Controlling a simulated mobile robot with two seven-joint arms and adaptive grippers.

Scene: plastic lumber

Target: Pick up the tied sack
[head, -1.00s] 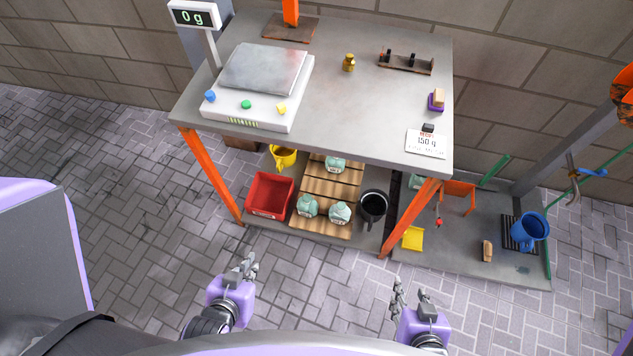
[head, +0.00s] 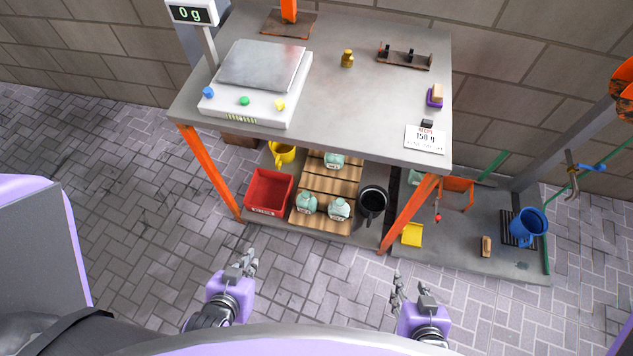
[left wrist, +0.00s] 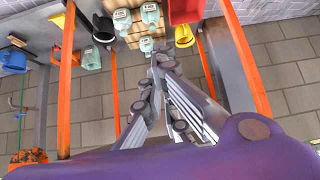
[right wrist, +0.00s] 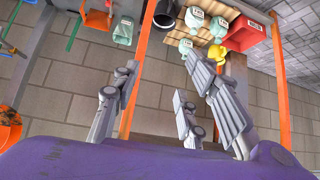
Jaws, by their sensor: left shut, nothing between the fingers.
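Three pale green sacks with white labels sit on a slatted wooden pallet (head: 330,187) under the table: a back one (head: 334,160), a front left one (head: 306,203) and a front right one (head: 339,209). Another pale green sack (head: 416,177) is partly hidden behind the right orange leg; it shows better in the right wrist view (right wrist: 123,32). I cannot tell which sack is tied. My left gripper (head: 249,262) is shut and empty, in front of the table below the red bin. My right gripper (head: 401,290) is open and empty, further right. Neither touches a sack.
The table (head: 350,115) stands above the pallet, with a scale (head: 262,66) reading 0 g. Orange legs flank the shelf. A red bin (head: 268,192) and a black pot (head: 373,203) flank the pallet. A blue mug (head: 529,224) stands right. The paved floor in front is clear.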

